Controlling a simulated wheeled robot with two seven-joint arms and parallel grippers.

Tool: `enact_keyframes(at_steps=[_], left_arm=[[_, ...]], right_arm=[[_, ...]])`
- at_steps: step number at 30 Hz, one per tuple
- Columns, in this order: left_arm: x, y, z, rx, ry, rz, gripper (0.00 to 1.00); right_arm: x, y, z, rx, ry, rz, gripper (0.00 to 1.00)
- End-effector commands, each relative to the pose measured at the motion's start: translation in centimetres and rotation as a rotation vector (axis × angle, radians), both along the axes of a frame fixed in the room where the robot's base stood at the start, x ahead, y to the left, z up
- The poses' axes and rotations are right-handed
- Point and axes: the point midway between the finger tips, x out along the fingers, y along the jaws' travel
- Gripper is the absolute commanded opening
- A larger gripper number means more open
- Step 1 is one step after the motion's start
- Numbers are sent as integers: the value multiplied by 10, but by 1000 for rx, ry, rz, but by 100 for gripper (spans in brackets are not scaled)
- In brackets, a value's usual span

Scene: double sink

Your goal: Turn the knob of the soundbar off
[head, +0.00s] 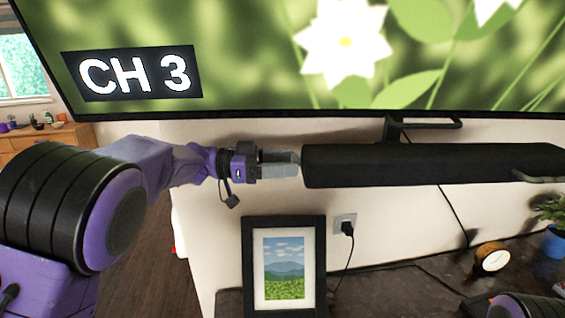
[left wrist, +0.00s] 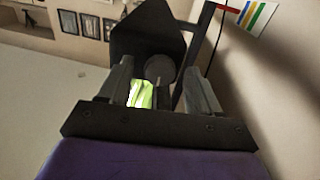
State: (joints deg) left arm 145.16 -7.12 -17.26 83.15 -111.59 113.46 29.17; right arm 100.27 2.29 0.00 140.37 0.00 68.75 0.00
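The black soundbar (head: 430,165) hangs on a bracket below the television. My left gripper (head: 290,163) reaches in from the left and its fingertips are at the soundbar's left end. In the left wrist view, a round dark knob (left wrist: 160,67) shows on the dark end of the soundbar (left wrist: 143,40). My left gripper's two fingers (left wrist: 160,88) are spread apart, one on each side of the knob; I cannot tell whether they touch it. The knob's setting cannot be read. My right gripper is not in view.
The television (head: 240,60) shows "CH 3" just above the arm. A framed picture (head: 284,268) stands below my left gripper, beside a wall socket with a plug (head: 346,227). A clock (head: 492,257) and a potted plant (head: 553,240) are at the right.

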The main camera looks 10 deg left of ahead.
Motion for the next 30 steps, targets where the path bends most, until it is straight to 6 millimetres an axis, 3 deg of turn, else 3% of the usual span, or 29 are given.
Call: enact_keyframes(at_steps=[8, 15, 21, 30], left_arm=[[-1, 5, -1, -1, -3, 1, 63], [-14, 54, -6, -5, -4, 3, 63], [-24, 91, -3, -2, -4, 1, 63], [-27, 102, 0, 1, -1, 0, 63]], right_arm=[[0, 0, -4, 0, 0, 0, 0], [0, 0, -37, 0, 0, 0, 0], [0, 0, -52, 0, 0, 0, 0], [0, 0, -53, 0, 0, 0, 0]])
